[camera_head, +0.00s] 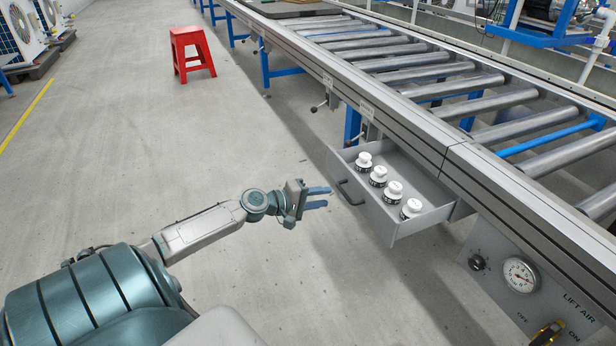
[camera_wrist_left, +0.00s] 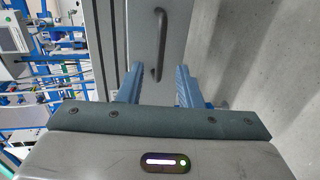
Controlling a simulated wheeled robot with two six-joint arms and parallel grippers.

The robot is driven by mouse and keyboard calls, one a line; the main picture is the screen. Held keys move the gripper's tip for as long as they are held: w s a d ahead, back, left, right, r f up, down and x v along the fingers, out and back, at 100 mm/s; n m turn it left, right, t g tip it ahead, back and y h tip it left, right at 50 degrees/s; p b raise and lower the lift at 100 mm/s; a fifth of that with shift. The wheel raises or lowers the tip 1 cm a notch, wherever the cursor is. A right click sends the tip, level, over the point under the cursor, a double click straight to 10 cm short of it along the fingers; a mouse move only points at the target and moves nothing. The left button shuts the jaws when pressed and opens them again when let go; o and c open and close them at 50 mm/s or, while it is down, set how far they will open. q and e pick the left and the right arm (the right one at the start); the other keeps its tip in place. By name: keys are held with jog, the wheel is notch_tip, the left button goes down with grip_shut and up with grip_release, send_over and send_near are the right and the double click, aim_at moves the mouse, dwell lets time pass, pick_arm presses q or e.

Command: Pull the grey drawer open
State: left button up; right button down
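The grey drawer (camera_head: 376,222) stands pulled out from under the roller conveyor, with several white-capped bottles (camera_head: 379,174) inside. Its dark bar handle (camera_head: 350,191) is on the front face. My left gripper (camera_head: 318,198) is open and empty, just left of the handle and apart from it. In the left wrist view the handle (camera_wrist_left: 160,45) stands ahead, between the lines of the two blue fingers (camera_wrist_left: 158,85), with the drawer front (camera_wrist_left: 178,30) behind it. How far the drawer's back reaches under the conveyor is hidden. My right gripper is not in view.
The roller conveyor (camera_head: 440,140) runs along the right. A panel with a gauge (camera_head: 520,274) and a knob is right of the drawer. A red stool (camera_head: 192,53) stands far back. The floor (camera_head: 240,130) left of the drawer is clear.

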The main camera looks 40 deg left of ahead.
pick_arm(q)
jog(key=shift+p+v, duration=0.35)
jog(key=shift+v, duration=1.75)
